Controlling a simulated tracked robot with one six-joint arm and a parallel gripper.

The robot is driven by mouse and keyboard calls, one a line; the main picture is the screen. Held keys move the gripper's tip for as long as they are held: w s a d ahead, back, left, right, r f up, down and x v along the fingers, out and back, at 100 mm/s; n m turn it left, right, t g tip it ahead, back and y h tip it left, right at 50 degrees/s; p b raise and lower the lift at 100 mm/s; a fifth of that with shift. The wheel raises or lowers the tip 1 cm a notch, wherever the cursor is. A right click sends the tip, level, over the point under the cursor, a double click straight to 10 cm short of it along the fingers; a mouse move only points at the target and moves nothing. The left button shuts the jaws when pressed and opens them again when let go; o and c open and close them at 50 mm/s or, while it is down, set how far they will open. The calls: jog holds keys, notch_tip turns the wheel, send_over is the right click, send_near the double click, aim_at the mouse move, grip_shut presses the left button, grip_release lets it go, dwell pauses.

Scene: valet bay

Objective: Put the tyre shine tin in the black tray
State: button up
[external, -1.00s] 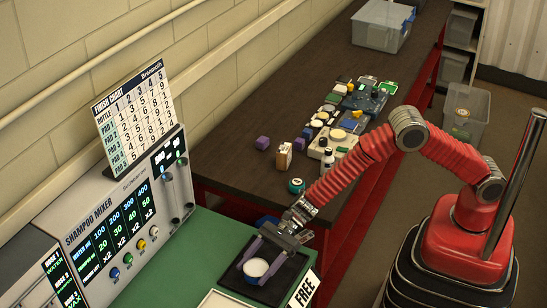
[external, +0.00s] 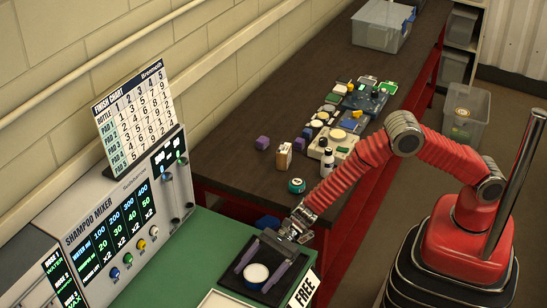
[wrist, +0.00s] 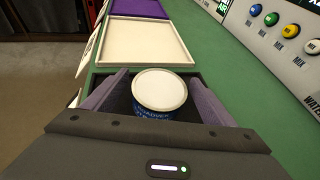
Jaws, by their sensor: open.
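A round tin with a white lid and a blue label (external: 256,273) stands upright in the black tray (external: 230,281) on the green counter. Only part of the label shows in the wrist view (wrist: 159,94), and I cannot read a full name on it. My gripper (external: 263,270) is open, low over the tray, with one purple-grey finger on each side of the tin. In the wrist view there is a gap between the tin and at least the left finger. The near part of the tray is hidden by my gripper.
A cream tray (wrist: 150,42) and a purple one (wrist: 140,8) lie along the counter. The shampoo mixer (external: 110,235) stands at the wall side. A FREE sign (external: 304,289) is at the counter edge. A teal tin (external: 296,185), bottles and several small items crowd the dark bench.

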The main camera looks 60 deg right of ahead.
jog(key=shift+r, duration=0.1)
jog(key=shift+d+r, duration=0.25)
jog(key=shift+d, duration=0.25)
jog(key=v, duration=1.1)
jog(key=shift+s+f, duration=0.1)
jog(key=shift+s, duration=0.05)
